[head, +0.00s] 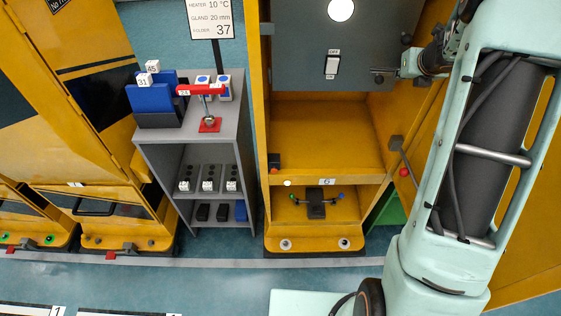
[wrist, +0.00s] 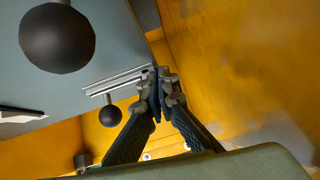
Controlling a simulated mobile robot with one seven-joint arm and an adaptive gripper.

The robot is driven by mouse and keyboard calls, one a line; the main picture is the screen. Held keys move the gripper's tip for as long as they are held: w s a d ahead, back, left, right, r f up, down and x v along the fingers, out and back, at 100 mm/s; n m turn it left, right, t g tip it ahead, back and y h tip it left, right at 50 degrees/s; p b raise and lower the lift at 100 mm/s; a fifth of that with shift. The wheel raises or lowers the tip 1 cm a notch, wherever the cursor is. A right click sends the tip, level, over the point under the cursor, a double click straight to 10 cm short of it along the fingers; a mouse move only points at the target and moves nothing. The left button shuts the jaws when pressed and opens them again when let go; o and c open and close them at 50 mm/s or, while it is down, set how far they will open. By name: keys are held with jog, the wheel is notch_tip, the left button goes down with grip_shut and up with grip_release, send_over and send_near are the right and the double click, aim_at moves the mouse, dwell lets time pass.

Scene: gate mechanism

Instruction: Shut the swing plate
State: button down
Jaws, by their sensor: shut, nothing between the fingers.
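A grey plate (head: 300,50) covers the upper part of the yellow cabinet's opening and appears to be the swing plate. In the wrist view the plate (wrist: 100,45) fills the upper left, with a black ball knob (wrist: 57,38) in front. My gripper (head: 378,75) is at the plate's right edge; whether it touches cannot be told. In the wrist view my gripper (wrist: 158,72) is shut and empty, near silver bars (wrist: 118,80) and a second black ball (wrist: 110,115).
The cabinet's yellow interior (head: 320,135) is open below the plate. A yellow panel (wrist: 235,70) stands close to the right of my gripper. A grey shelf (head: 160,160) with blue boxes and a red clamp stands left.

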jog(key=shift+w+r, duration=0.3)
jog(key=shift+r, duration=0.15)
dwell(0.3)
